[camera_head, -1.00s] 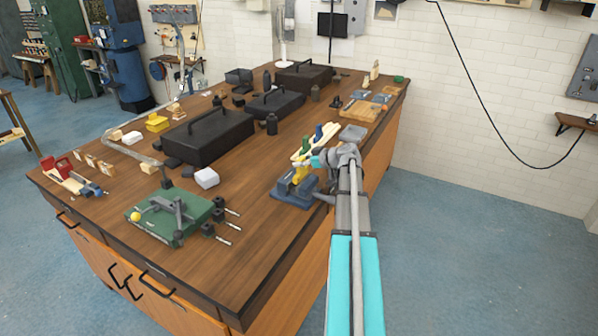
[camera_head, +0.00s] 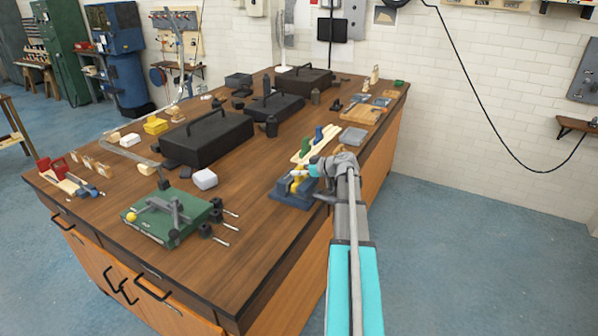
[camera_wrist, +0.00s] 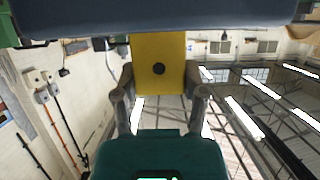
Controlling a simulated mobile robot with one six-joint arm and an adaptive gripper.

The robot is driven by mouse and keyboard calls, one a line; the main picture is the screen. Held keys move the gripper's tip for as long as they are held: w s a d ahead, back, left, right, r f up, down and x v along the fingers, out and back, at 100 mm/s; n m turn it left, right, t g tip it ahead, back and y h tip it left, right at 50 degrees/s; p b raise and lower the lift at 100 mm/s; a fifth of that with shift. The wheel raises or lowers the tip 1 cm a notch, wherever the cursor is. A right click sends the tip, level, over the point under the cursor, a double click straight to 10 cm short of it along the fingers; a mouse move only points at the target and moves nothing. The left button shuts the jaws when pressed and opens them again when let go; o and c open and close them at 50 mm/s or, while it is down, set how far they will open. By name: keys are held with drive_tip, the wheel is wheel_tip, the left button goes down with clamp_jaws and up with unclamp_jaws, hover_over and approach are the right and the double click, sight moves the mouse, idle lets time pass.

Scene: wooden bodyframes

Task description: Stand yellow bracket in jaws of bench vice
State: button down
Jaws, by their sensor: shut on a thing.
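The blue bench vice (camera_head: 292,199) stands at the right edge of the wooden bench. My gripper (camera_head: 309,171) is over it, and the yellow bracket (camera_head: 297,182) shows small between the gripper and the vice. In the wrist view, the bracket (camera_wrist: 158,62) is a yellow plate with a dark hole, gripped between the two fingers of my gripper (camera_wrist: 161,88). Its upper picture edge meets a blue-grey bar (camera_wrist: 160,16), which looks like part of the vice. Whether the bracket sits inside the jaws is hidden in both views.
A green fixture plate (camera_head: 150,222) with rods lies left of the vice. A pale wooden piece with blue and green parts (camera_head: 313,148) lies just behind the vice. Bare bench lies in front.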

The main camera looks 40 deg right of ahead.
drive_tip(key=shift+f, duration=0.2)
drive_tip(key=shift+c, duration=0.7)
unclamp_jaws()
drive_tip(key=shift+r, duration=0.1)
drive_tip(key=shift+r, duration=0.15)
drive_tip(key=shift+s+r, duration=0.1)
drive_tip(key=shift+s, duration=0.05)
drive_tip(key=p+v, duration=0.4)
drive_tip(key=v, duration=0.7)
drive_tip(key=shift+s+p, duration=0.3)
drive_tip(key=shift+p, duration=0.05)
drive_tip(key=shift+w+r, duration=0.1)
